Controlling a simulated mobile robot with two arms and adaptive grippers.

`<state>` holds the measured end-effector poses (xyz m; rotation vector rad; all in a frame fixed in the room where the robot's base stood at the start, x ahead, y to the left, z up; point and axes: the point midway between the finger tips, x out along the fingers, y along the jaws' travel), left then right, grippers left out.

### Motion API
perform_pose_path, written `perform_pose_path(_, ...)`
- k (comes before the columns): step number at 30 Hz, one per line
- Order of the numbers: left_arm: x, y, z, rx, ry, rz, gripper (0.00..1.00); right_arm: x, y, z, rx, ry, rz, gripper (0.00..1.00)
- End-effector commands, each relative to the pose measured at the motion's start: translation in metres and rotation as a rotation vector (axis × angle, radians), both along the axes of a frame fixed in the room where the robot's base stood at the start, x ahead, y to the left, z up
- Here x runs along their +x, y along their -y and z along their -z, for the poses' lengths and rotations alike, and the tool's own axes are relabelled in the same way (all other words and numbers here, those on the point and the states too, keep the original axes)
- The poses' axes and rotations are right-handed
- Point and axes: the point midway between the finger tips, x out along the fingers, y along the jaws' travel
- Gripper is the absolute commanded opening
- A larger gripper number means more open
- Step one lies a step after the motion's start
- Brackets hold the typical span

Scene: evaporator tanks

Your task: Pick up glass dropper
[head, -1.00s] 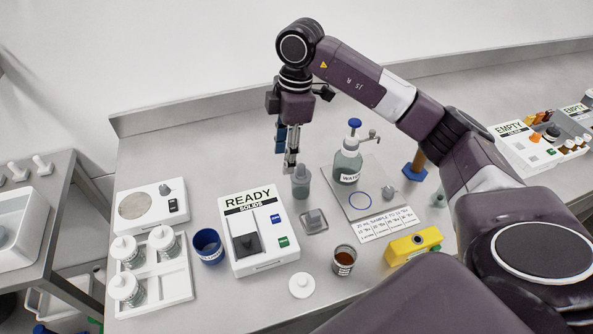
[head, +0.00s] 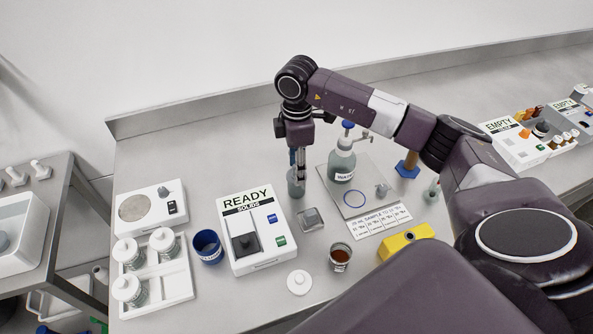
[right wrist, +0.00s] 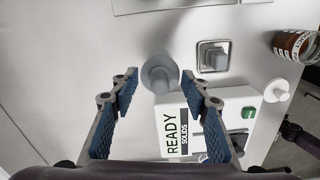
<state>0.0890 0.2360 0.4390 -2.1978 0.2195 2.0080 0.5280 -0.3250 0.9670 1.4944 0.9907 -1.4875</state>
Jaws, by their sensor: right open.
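The glass dropper seems to be the upright grey bottle (head: 296,188) with a narrower top, standing behind the READY box. In the right wrist view the dropper (right wrist: 160,73) shows from above as a round grey body with a paler tip. My right gripper (head: 299,170) points down over it, and its fingers hide the dropper's top in the head view. In the right wrist view the right gripper (right wrist: 168,90) is open, with one finger to each side of the dropper's near end. I cannot tell whether they touch it. My left gripper is not in view.
The READY box (head: 257,233) stands close in front. A small grey block on a square dish (head: 311,219) is to the right. The water bottle (head: 341,166) stands on a plate behind right. A blue cup (head: 208,247) and a brown-filled jar (head: 340,257) stand nearer.

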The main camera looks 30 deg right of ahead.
Motion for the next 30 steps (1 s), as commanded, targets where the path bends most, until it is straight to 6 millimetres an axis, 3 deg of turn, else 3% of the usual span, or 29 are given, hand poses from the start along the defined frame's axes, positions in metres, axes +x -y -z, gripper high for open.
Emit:
perform_pose_path(2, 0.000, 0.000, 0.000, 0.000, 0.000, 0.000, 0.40, 0.000, 0.000, 0.000, 0.000, 0.000, 0.000, 0.42)
perform_pose_path(14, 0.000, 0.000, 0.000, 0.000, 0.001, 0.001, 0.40, 0.000, 0.000, 0.000, -0.001, -0.001, 0.000, 0.00)
perform_pose_path(25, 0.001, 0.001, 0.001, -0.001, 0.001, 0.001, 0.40, -0.001, 0.000, 0.000, 0.000, -0.004, 0.000, 0.00)
perform_pose_path(30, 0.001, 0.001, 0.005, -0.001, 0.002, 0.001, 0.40, 0.000, 0.000, -0.012, 0.000, 0.000, 0.001, 0.00)
